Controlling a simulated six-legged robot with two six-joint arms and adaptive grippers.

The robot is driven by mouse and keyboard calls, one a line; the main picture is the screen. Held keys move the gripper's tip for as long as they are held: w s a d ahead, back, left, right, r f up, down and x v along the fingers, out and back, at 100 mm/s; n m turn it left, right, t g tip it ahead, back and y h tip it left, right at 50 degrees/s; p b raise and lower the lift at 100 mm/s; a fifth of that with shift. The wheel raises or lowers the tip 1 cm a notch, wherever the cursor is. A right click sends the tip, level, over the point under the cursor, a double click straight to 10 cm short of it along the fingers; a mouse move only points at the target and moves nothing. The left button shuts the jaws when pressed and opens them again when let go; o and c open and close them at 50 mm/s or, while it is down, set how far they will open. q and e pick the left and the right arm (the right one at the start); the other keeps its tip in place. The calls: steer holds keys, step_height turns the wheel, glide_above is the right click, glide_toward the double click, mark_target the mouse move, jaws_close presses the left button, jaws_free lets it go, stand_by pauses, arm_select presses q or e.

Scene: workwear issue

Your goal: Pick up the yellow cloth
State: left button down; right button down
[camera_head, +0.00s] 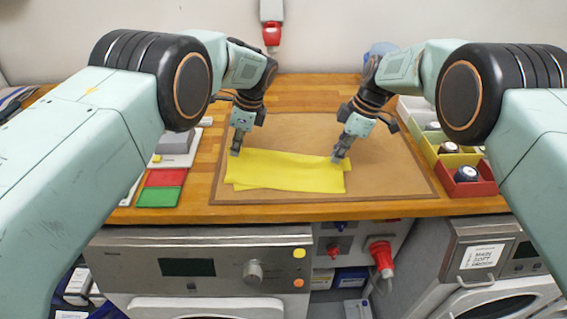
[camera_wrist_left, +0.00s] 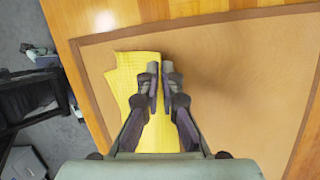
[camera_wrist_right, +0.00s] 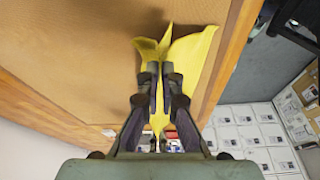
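The yellow cloth (camera_head: 285,172) lies on the brown mat (camera_head: 400,180) in the head view, with a layered, slightly uneven front edge. My left gripper (camera_head: 235,152) is at its far left corner, its fingers close together on the cloth's edge. In the left wrist view the cloth (camera_wrist_left: 125,80) spreads out left of the left fingertips (camera_wrist_left: 160,68). My right gripper (camera_head: 338,158) is at the far right corner. In the right wrist view its fingertips (camera_wrist_right: 158,70) are closed and the cloth (camera_wrist_right: 190,55) bunches up on both sides of them. The pinched parts are hidden between the fingers.
Right of the mat stand open bins, including a red one (camera_head: 470,186) and a yellow one (camera_head: 450,150). Left of it lie a red pad (camera_head: 166,177), a green pad (camera_head: 158,197) and grey items. The mat behind the cloth is clear. Appliances stand below the wooden counter's front edge.

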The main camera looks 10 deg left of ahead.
arm_select(q)
steer(key=shift+w, duration=0.1)
steer(key=c, duration=1.6)
jaws_free()
steer(key=o, duration=0.7)
arm_select(e)
steer(key=c, duration=1.5)
jaws_free()
steer(key=shift+o, duration=0.5)
